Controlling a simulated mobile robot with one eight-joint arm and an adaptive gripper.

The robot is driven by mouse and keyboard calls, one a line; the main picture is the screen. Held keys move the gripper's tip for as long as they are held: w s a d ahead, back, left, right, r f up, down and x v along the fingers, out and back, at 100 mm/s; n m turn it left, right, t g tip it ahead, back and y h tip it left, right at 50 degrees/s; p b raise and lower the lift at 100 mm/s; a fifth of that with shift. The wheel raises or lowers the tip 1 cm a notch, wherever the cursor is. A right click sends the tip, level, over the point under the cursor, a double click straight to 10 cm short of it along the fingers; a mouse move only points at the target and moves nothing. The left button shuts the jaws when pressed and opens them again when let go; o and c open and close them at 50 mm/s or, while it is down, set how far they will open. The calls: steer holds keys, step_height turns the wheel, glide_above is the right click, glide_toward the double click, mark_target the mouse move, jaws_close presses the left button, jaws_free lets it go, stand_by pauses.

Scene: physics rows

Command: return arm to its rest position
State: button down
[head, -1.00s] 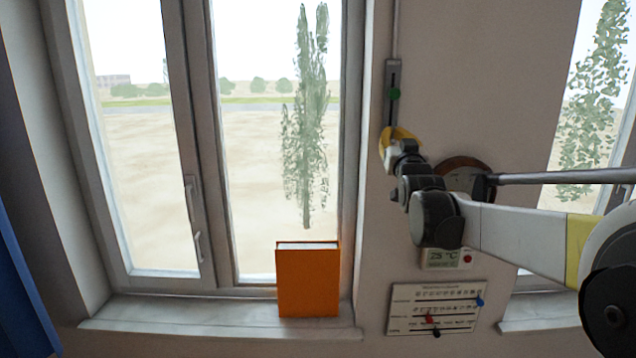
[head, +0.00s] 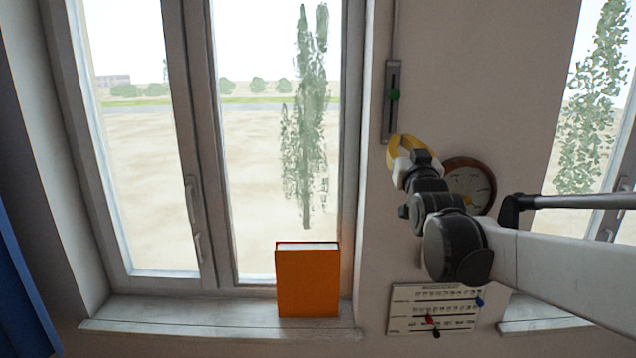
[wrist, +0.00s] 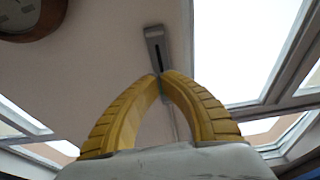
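My gripper (head: 394,146) has yellow fingers and is up in front of the wall, just below the grey slider rail (head: 386,120) with its green knob (head: 393,95). In the wrist view the two fingers of my gripper (wrist: 160,76) arch together and their tips meet with nothing between them. The slider rail (wrist: 154,42) shows beyond the fingertips there, and the fingers look apart from it. My arm reaches in from the right in the head view.
A round clock (head: 470,185) hangs behind my wrist. A chart panel (head: 408,320) with coloured sliders is below on the wall. An orange book (head: 308,284) stands upright on the windowsill (head: 200,314). Tall windows are at left and right.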

steer(key=shift+s, duration=0.65)
steer(key=shift+f, duration=0.1)
